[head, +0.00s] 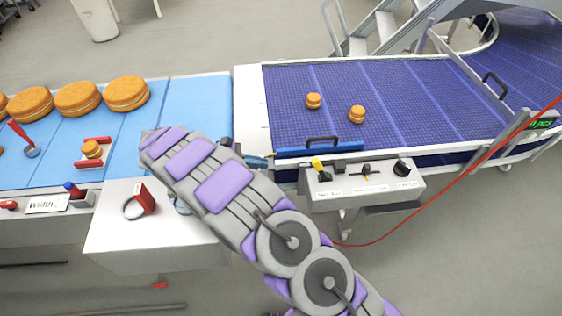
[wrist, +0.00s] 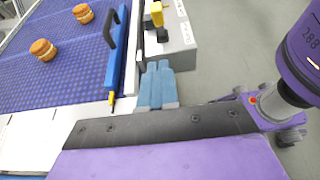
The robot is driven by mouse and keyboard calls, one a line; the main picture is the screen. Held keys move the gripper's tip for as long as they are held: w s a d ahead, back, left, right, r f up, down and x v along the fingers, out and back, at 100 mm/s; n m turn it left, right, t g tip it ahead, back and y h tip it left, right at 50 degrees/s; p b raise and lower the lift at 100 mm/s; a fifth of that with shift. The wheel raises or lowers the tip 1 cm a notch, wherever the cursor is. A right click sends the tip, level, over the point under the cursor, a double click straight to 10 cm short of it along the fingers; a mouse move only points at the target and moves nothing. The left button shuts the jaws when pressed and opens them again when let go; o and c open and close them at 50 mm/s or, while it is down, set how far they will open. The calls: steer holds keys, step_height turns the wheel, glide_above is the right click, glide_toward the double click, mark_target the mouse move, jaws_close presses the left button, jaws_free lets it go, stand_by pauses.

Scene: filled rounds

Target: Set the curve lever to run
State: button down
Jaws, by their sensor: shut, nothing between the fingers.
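A white control box (head: 365,188) with three labelled controls stands at the front edge of the dark blue conveyor. The labels are too small to read surely, so I cannot tell which control is the curve lever. My gripper (head: 264,161) is shut and empty, left of the box. In the wrist view its blue fingers (wrist: 158,82) point toward the box (wrist: 173,42), apart from the yellow lever (wrist: 156,15).
A blue bar with a black handle (head: 320,147) lies along the dark blue conveyor (head: 400,110), which carries two filled rounds. A curved conveyor (head: 515,55) is at the far right. Larger rounds sit on the light blue belt (head: 195,105).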

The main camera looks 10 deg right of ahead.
steer(key=b, duration=0.2)
glide_toward(320, 169)
step_height(320, 169, down, 3)
steer(key=w, duration=0.1)
steer(key=d+r, duration=0.1)
steer(key=d+r+b, duration=0.1)
steer(key=d, duration=0.1)
steer(key=shift+d, duration=0.1)
steer(key=shift+r, duration=0.15)
